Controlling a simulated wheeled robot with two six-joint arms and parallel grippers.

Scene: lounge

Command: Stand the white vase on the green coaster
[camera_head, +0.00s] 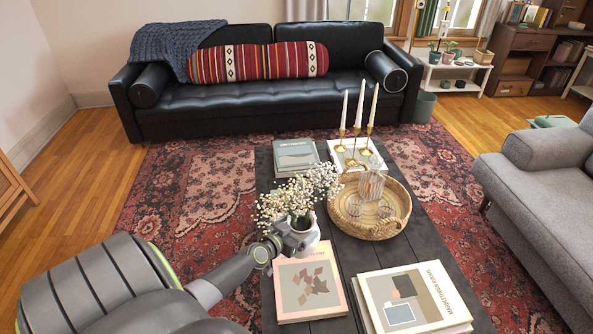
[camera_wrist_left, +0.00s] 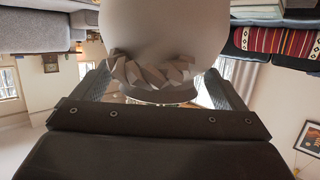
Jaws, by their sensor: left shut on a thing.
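The white vase (camera_head: 311,240) holds sprays of small white flowers (camera_head: 292,196) and is over the left side of the dark coffee table (camera_head: 348,262). My left gripper (camera_head: 290,238) comes in from the left and is shut on the vase. In the left wrist view the pale vase (camera_wrist_left: 165,30) fills the space between the two fingers of my left gripper (camera_wrist_left: 155,82). I cannot tell whether the vase's base touches the table. I cannot make out the green coaster in either view. My right gripper is not in view.
A round wicker tray (camera_head: 398,222) with glassware stands right of the vase. A beige book (camera_head: 337,297) lies in front, a larger one (camera_head: 455,312) at front right. Brass candlesticks (camera_head: 355,148) and more books (camera_head: 295,150) are at the back. A grey sofa (camera_head: 545,200) flanks the right.

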